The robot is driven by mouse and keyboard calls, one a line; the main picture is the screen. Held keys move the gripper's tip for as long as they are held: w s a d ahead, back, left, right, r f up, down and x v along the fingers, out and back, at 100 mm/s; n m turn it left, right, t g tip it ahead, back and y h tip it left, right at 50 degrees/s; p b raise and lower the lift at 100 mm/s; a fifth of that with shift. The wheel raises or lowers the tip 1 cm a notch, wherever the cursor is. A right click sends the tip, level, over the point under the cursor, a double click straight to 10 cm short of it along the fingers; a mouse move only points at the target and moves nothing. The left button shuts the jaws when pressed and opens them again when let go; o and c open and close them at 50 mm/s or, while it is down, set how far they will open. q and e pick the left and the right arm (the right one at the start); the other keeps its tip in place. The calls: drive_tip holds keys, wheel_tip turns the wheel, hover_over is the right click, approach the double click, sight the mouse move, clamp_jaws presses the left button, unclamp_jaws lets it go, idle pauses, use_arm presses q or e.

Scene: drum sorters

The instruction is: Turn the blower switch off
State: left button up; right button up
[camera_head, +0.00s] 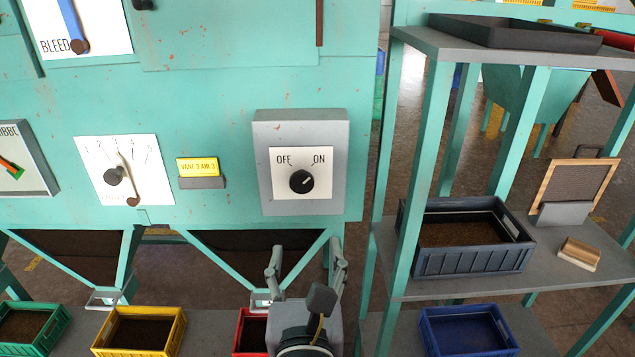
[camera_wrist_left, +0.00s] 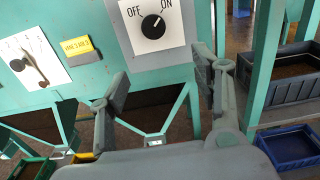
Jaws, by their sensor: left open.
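The blower switch is a black round knob (camera_head: 302,181) on a white plate marked OFF at left and ON at right, set in a grey box (camera_head: 334,135) on the teal machine. Its white pointer mark aims up and right, toward ON. It also shows in the left wrist view, where the knob (camera_wrist_left: 153,27) is at the top. My left gripper (camera_head: 306,252) is open and empty, below the switch and apart from it, fingers pointing up toward it. In the left wrist view its two fingers (camera_wrist_left: 162,72) stand apart below the switch plate. My right gripper is not in view.
A dial with a lever (camera_head: 114,176) and a yellow label (camera_head: 198,167) are left of the switch. Yellow (camera_head: 180,335) and green bins stand below the hoppers. A shelf rack (camera_head: 408,160) with a dark grey crate (camera_head: 470,262) stands close on the right.

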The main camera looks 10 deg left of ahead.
use_arm(q)
drive_tip(key=r, duration=0.1)
drive_tip(key=p, duration=0.4)
approach(302, 186)
drive_tip(key=x, duration=0.8)
drive_tip(key=shift+a+r, duration=0.1)
drive_tip(key=shift+w+a, duration=0.15)
drive_tip(key=shift+w, duration=0.45)
drive_tip(key=shift+c, duration=0.4)
drive_tip(key=c, duration=1.1)
